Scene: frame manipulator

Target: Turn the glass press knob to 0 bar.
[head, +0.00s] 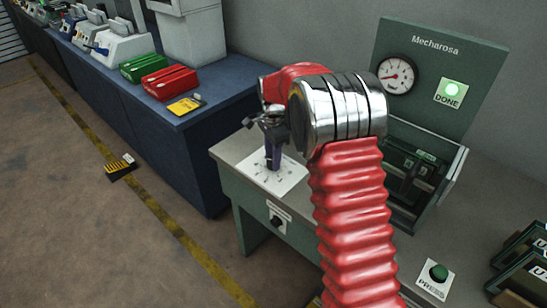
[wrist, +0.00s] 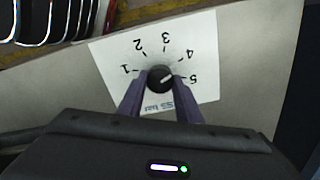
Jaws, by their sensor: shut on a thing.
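The black press knob (wrist: 160,79) sits on a white dial plate (wrist: 112,58) with marks 1 to 5, upside down in the wrist view. Its white pointer line is directed right and slightly up, toward the 4 and 5 side. My gripper (wrist: 160,77) has a purple finger on each side of the knob and is shut on it. In the head view my gripper (head: 273,162) points down onto the dial plate (head: 287,181); its fingers hide the knob there. The zero mark is not visible.
A green PRESS button (head: 438,272) is at the bench front. Another black knob (head: 277,222) is on the bench's front face.

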